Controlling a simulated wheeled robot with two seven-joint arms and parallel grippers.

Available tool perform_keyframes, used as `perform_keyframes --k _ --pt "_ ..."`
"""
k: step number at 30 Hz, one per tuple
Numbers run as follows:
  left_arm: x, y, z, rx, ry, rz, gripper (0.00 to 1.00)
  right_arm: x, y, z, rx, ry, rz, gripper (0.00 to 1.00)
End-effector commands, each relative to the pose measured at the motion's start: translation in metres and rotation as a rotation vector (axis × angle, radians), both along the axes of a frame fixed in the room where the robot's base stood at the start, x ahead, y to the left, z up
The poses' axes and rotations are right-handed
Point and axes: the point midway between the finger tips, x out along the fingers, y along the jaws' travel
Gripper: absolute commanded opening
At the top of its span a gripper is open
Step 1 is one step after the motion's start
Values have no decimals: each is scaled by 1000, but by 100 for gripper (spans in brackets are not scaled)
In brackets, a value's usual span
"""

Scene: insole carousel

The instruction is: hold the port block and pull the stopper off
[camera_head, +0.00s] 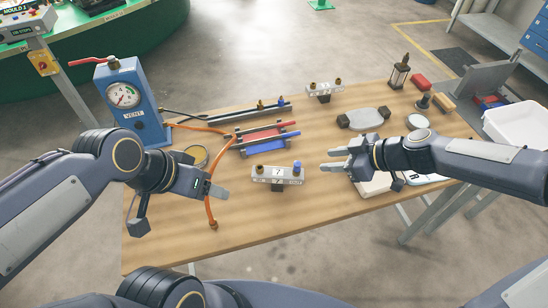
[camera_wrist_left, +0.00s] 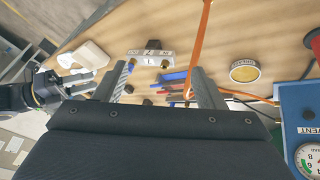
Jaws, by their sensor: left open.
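The near port block (camera_head: 277,175) is a small pale block marked 7, standing on the front part of the table. It has a brass fitting (camera_head: 259,168) at its left end and a blue stopper (camera_head: 297,167) at its right end. The block also shows upside down in the left wrist view (camera_wrist_left: 152,57). My left gripper (camera_head: 217,191) is open and empty, left of the block and apart from it. In the left wrist view its fingers (camera_wrist_left: 163,72) spread wide. My right gripper (camera_head: 327,160) is open and empty, just right of the blue stopper, not touching it.
A second block (camera_head: 325,89) with brass fittings stands at the back. Red and blue bars (camera_head: 264,153) lie behind the near block. An orange hose (camera_head: 208,200) runs close to my left gripper. A blue gauge box (camera_head: 131,100) stands left.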

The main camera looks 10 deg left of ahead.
Motion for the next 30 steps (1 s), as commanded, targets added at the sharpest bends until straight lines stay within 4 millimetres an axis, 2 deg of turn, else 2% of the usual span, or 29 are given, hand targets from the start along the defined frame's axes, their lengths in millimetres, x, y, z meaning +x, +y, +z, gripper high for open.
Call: perform_keyframes --k 1,8,14,18,24,30 --pt "14 -1 -2 40 19 -76 64 0 0 0 0 0 0 36" --pt "78 -9 -20 219 60 -437 64 0 0 0 -1 0 0 36" --pt "133 -30 -56 352 94 -767 64 0 0 0 -1 1 -1 36" --pt "164 -49 -87 425 114 -985 64 0 0 0 -1 1 -1 36" --pt "189 -71 -124 488 131 -1203 64 0 0 0 -1 2 0 36" --pt "196 -79 -142 510 138 -1281 64 0 0 0 -1 1 -1 36"
